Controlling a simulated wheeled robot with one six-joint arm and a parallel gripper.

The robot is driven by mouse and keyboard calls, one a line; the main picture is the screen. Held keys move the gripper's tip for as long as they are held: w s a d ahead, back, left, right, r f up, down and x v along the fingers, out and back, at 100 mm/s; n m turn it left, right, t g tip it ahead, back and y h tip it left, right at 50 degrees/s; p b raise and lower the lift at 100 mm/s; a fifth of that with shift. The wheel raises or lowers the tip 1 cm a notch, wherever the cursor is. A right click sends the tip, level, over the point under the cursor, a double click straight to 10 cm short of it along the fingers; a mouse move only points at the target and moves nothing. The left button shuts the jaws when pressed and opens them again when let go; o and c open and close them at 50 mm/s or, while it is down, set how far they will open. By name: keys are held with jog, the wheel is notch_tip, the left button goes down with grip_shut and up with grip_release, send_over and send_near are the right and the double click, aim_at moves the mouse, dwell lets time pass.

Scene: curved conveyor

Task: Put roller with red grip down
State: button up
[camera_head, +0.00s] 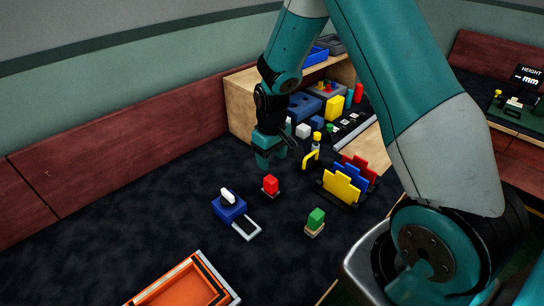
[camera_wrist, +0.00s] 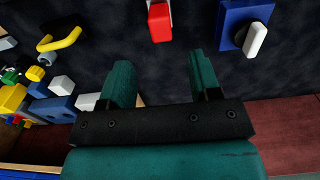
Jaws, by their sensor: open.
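A small red-topped piece (camera_head: 270,184), the likely roller with red grip, stands on the dark surface. Its red part also shows in the wrist view (camera_wrist: 160,24), at the top middle, with a pale part running out of frame. I cannot make out a roller shape. My gripper (camera_head: 268,156) is above the surface, just behind the red piece in the head view. In the wrist view, my gripper (camera_wrist: 160,80) has its two teal fingers wide apart with nothing between them. The red piece lies beyond the fingertips, apart from them.
A blue block with a white lever (camera_head: 229,207) lies left of the red piece. A yellow-handled tool (camera_head: 312,155) stands to the right. A green block (camera_head: 316,217), a rack of coloured plates (camera_head: 343,187) and an orange tray (camera_head: 182,290) are nearby. Dark surface left is clear.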

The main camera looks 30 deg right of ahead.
jog(key=s+a+r+n+y, duration=0.1)
jog(key=s+a+r, duration=0.3)
jog(key=a+r, duration=0.3)
jog(key=s+a+r+n+y, duration=0.1)
jog(key=s+a+r, duration=0.4)
jog(key=r, duration=0.3)
jog(key=s+a+r+n+y, duration=0.1)
jog(key=s+a+r, duration=0.1)
jog(key=s, duration=0.5)
jog(key=s+a+r+n+y, duration=0.1)
jog(key=s+a+r, duration=0.2)
jog(key=s+r, duration=0.2)
jog(key=s, duration=0.3)
jog(key=shift+s+a+r+n, duration=0.2)
jog(key=shift+s+a+n, duration=0.05)
jog(key=shift+n, duration=0.15)
jog(key=shift+c, duration=0.2)
